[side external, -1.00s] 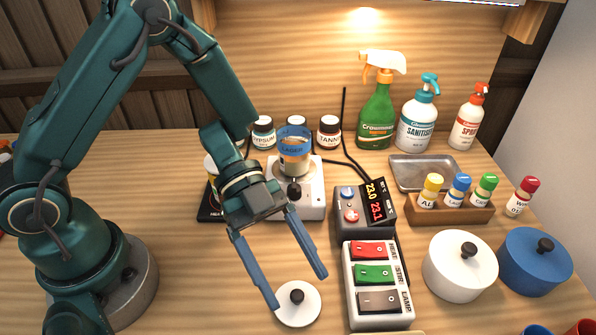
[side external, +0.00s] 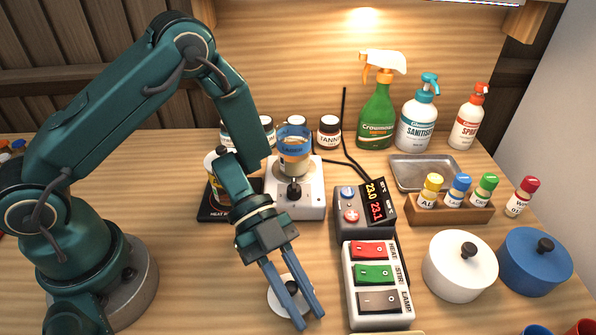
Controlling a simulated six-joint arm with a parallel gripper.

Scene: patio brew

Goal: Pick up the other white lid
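A white lid (side external: 276,299) with a dark knob is at the front centre, below my arm. My gripper (side external: 310,321) points down over it, its two blue fingers close together on either side of the knob. The fingers appear shut on the knob and cover part of the lid. Whether the lid touches the table or is slightly raised is hard to tell. A white pot (side external: 459,274) with a dark-knobbed top stands to the right.
A switch box (side external: 352,293) with red, green and grey switches stands close right of the lid. A blue pot (side external: 536,267) is at far right. A stirrer with a beaker (side external: 293,160) stands behind. Bare table (side external: 185,285) lies left of the lid.

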